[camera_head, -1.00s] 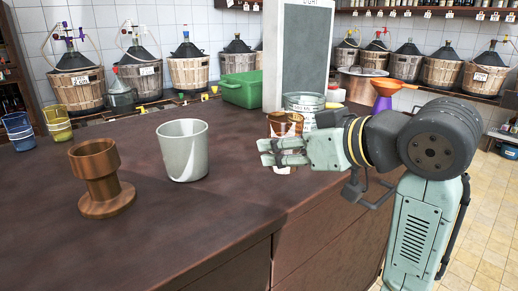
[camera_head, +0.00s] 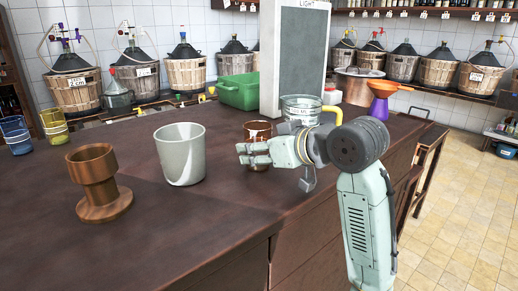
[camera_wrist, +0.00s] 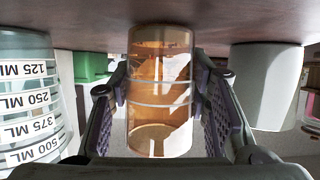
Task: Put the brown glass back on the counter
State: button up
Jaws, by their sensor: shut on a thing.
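The brown glass (camera_head: 258,129) is a see-through amber tumbler, upright at the counter (camera_head: 225,230). In the wrist view the brown glass (camera_wrist: 160,95) stands between my two fingers. My gripper (camera_head: 255,152) is shut on it, coming from the right side. In the wrist view my gripper (camera_wrist: 163,110) has a finger pad on each side of the glass. The glass appears at counter height; I cannot tell whether its base touches the surface. My fingers hide part of its lower half in the head view.
A white cup (camera_head: 181,155) and a brown wooden stand (camera_head: 100,184) are to the left. A clear measuring jug (camera_head: 301,109) and a chalkboard (camera_head: 300,60) stand behind. A green crate (camera_head: 238,92) is at the back. The front of the counter is clear.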

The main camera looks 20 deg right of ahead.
jog(key=shift+f, duration=0.1)
jog(key=o, duration=1.3)
jog(key=shift+s+d+r, duration=0.1)
jog(key=shift+s+r, duration=0.05)
jog(key=shift+r, duration=0.05)
jog(key=v, duration=1.1)
jog(key=shift+s+r, duration=0.1)
jog(key=shift+s, duration=0.25)
